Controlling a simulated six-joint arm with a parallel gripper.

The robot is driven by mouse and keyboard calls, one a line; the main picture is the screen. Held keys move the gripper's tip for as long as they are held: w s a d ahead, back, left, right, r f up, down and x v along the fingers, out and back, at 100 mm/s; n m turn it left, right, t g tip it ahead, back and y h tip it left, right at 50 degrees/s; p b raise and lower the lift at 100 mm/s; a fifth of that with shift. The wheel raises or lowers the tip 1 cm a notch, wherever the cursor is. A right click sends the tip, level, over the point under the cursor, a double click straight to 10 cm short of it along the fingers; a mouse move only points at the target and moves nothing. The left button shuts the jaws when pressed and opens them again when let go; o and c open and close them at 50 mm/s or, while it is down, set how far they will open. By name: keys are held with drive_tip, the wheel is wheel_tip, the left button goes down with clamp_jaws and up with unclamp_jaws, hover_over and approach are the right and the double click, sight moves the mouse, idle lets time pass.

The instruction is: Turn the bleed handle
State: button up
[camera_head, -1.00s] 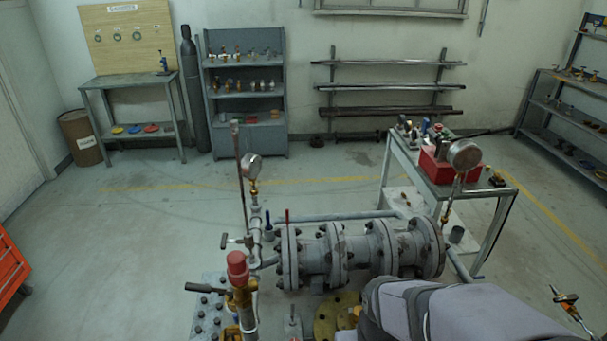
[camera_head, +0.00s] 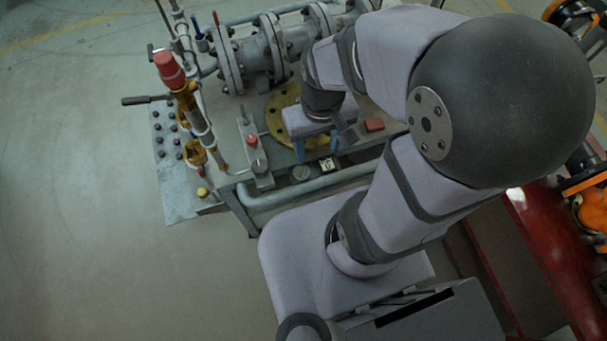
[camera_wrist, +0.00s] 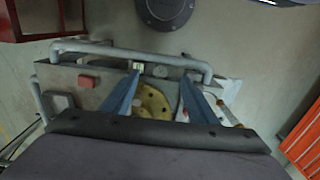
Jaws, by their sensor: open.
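The pictures do not label which handle is the bleed handle. A black lever handle (camera_head: 147,100) sticks out left from the brass, red-capped valve assembly (camera_head: 188,95). A slim block with a red knob (camera_head: 252,141) stands on the bench right of that assembly. My gripper (camera_head: 316,148) is open and empty, pointing down over the bench's front part, right of the red knob and beside the yellow flange (camera_head: 283,112). In the wrist view the blue fingers (camera_wrist: 160,84) are spread apart, with the flange (camera_wrist: 153,104) seen between them.
The grey flanged pipe (camera_head: 268,55) lies behind my gripper. A red block (camera_head: 374,125) lies on the bench to its right. A pipe rail (camera_head: 300,187) runs along the bench's front edge. Studs cover a plate (camera_head: 172,185) at left. The floor left is clear.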

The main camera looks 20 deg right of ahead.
drive_tip(key=n+b, duration=0.9)
drive_tip(key=n, duration=0.8)
hover_over(242, 110)
wheel_tip(242, 110, down, 10)
drive_tip(key=shift+r, duration=0.1)
drive_tip(key=shift+f+p, duration=0.95)
drive_tip(key=shift+f, duration=2.65)
drive_tip(key=shift+c, duration=0.3)
drive_tip(key=c, duration=1)
